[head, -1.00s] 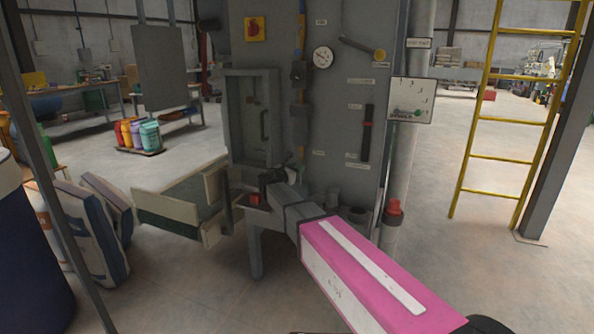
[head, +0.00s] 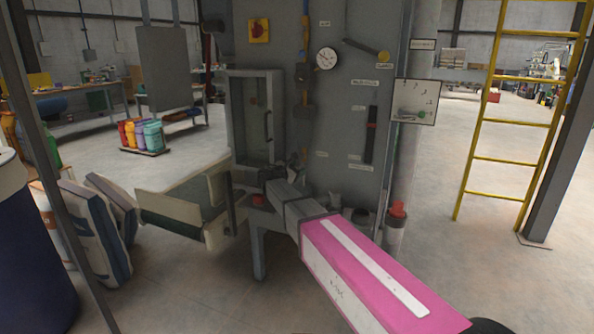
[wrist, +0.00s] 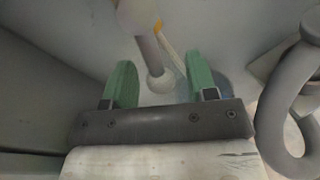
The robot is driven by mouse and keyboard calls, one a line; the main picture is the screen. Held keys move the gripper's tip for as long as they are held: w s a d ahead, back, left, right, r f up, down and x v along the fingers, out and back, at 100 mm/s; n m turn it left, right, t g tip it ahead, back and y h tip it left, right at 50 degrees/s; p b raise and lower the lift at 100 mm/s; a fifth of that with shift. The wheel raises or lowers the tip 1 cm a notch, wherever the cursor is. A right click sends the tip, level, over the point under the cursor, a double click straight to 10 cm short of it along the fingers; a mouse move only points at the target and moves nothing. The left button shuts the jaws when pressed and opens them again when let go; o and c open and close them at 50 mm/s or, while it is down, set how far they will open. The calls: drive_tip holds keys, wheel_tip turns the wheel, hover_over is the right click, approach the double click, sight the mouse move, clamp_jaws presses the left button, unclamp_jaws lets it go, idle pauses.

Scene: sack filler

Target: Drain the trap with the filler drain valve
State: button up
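My gripper (wrist: 158,70) is open, its two green fingers spread apart. A grey rod with a pale ball end (wrist: 158,82) shows between the fingers in the wrist view, touching neither; whether it belongs to the drain valve I cannot tell. A thick grey curved pipe (wrist: 268,125) is right of the fingers. In the head view my pink and grey arm reaches to the lower part of the grey filler cabinet (head: 340,120). There my gripper's fingers and what lies before them are too small and covered to make out. No label for the drain valve is legible.
The cabinet carries a round gauge (head: 326,59), a lever with a yellow hub (head: 383,57) and a dark vertical slot (head: 371,134). A red-topped fitting (head: 397,210) stands right of it. Sacks (head: 95,225) lean at left. A yellow ladder (head: 510,120) stands right.

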drive_tip(key=f+v, duration=0.1)
drive_tip(key=v, duration=0.9)
drive_tip(key=shift+s+a+r, duration=0.2)
drive_tip(key=shift+s+r, duration=0.15)
drive_tip(key=shift+r, duration=0.15)
